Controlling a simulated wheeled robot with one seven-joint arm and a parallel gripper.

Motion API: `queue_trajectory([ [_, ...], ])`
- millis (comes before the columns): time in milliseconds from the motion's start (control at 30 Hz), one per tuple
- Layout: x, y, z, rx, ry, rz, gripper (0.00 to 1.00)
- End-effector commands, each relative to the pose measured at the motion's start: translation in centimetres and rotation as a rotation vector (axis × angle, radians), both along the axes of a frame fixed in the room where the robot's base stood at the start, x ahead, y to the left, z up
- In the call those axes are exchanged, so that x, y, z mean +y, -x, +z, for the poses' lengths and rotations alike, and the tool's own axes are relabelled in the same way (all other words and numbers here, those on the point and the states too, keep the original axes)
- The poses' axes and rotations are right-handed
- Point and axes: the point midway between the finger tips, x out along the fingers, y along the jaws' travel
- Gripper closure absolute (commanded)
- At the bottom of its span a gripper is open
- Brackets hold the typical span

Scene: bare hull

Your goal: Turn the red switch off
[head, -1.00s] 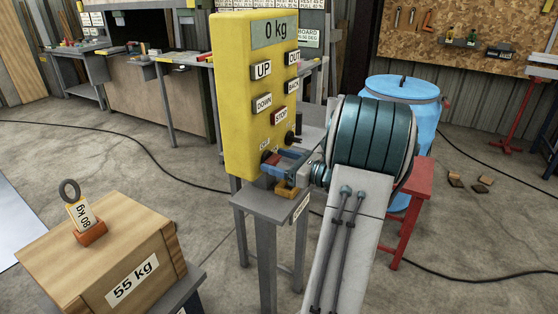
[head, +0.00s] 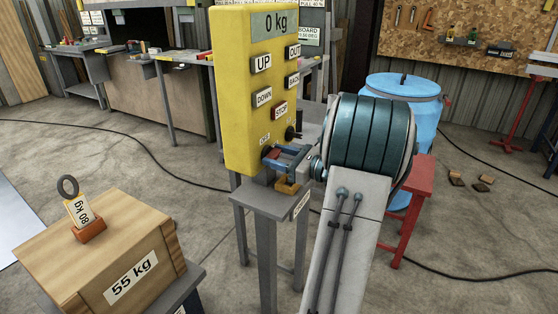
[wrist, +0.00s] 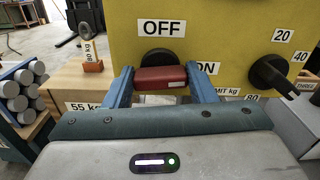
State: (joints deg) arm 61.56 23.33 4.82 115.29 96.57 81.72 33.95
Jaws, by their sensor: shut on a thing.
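The red switch (wrist: 160,78) sits on a black round base on the yellow panel (wrist: 230,20). In the wrist view its red handle lies about level between the two blue fingers of my gripper (wrist: 161,74), which are shut on its ends. An OFF label (wrist: 162,28) is above the switch, and a partly hidden ON label (wrist: 207,67) is at its right. In the head view my gripper (head: 279,157) is at the lower part of the yellow panel, and the fingers and arm largely hide the switch.
A black dial (wrist: 270,73) with number labels is right of the switch. Buttons such as STOP (head: 280,111) are higher on the panel. A wooden 55 kg crate (head: 75,245) stands at the left. A blue barrel (head: 400,88) and red stool (head: 420,185) stand behind my arm.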

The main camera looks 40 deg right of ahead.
Motion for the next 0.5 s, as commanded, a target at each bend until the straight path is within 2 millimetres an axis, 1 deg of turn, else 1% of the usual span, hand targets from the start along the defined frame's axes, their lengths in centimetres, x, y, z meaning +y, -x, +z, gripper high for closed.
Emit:
queue_trajectory([
  [33, -0.02, 0.01, -0.44, -0.015, 0.035, -0.001, 0.72],
  [500, 0.13, 0.09, -0.76, -0.181, 0.434, -0.002, 0.72],
])
